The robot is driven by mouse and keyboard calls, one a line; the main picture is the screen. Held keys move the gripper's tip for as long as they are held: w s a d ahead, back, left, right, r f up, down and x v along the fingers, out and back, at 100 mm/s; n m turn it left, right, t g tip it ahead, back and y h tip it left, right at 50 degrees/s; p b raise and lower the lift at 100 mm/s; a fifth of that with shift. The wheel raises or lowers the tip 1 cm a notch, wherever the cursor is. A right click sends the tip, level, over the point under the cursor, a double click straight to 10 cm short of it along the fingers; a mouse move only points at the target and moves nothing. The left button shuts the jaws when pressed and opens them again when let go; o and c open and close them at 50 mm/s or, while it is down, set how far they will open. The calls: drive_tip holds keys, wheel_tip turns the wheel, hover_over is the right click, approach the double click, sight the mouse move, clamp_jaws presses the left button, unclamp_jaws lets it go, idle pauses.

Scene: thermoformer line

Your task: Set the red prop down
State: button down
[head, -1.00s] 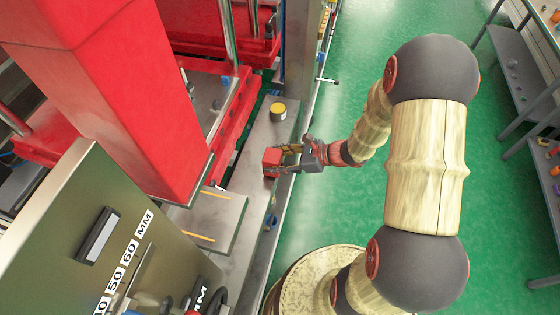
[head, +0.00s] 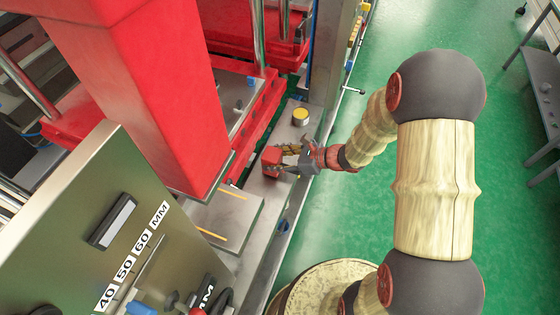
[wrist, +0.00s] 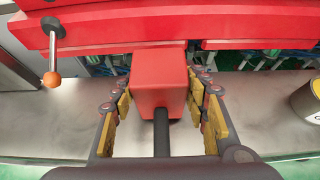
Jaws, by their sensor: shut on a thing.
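The red prop (head: 271,160) is a small red block, held between the fingers of my gripper (head: 288,161) over the grey metal ledge of the machine. In the wrist view the red prop (wrist: 160,82) fills the space between the yellow-padded fingers of my gripper (wrist: 163,105), which press on its two sides. The ledge (wrist: 50,120) lies beneath and beyond it. I cannot tell whether the prop's underside touches the ledge.
A yellow-topped can (head: 300,117) stands on the ledge behind my gripper, and the can (wrist: 307,102) shows at the wrist view's right edge. A red press column (head: 150,90) and a grey plate (head: 228,215) are to the left. An orange-knobbed lever (wrist: 52,78) hangs nearby.

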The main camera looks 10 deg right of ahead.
drive_tip(key=shift+w+a, duration=0.8)
drive_tip(key=shift+a, duration=0.35)
drive_tip(key=shift+f+b, duration=0.4)
drive_tip(key=shift+b, duration=0.2)
drive_tip(key=c, duration=0.9)
unclamp_jaws()
drive_tip(key=shift+s+f, duration=0.1)
drive_tip(key=shift+f, duration=0.05)
drive_tip(key=v, duration=1.2)
